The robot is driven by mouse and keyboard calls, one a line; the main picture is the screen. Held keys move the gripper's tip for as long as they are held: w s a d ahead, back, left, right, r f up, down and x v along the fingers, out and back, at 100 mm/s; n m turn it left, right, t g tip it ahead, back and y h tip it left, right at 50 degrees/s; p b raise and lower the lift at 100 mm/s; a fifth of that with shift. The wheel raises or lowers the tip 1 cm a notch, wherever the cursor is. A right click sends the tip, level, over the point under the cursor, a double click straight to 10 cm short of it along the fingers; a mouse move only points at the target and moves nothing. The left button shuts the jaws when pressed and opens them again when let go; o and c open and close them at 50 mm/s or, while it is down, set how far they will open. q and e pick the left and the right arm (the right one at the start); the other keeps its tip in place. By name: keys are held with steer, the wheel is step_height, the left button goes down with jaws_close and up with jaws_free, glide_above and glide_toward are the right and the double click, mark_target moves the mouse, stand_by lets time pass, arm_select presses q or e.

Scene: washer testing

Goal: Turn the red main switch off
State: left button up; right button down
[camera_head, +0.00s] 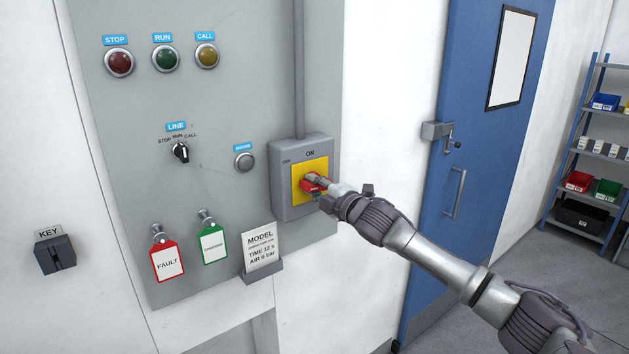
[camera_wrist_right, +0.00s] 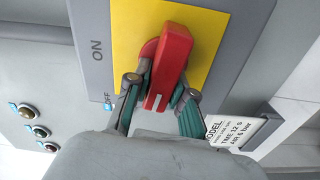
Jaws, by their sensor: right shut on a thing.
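The red main switch (camera_head: 308,184) is a red handle on a yellow plate in a grey box, with ON above the plate and OFF at its upper left. In the right wrist view, which is turned sideways, the red handle (camera_wrist_right: 172,55) has its white-marked end pointing down, closer to the side of the OFF label than to ON. My right gripper (camera_wrist_right: 158,98) has one green-padded finger on each side of the handle's marked end and is shut on it. In the head view, my right gripper (camera_head: 318,187) partly covers the handle. My left gripper is not in view.
The switch box (camera_head: 283,200) is mounted on a grey panel with lamps, a LINE selector (camera_head: 180,152) and FAULT tag (camera_head: 167,262). A MODEL card (camera_head: 262,251) stands in a holder just below the box. A blue door (camera_head: 470,130) and shelf are at right.

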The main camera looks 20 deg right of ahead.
steer(key=shift+f+n, duration=0.2)
steer(key=shift+n, duration=0.6)
steer(key=shift+p, duration=0.3)
steer(key=c, duration=1)
jaws_free()
steer(key=shift+s, duration=0.1)
steer(key=v, duration=1.2)
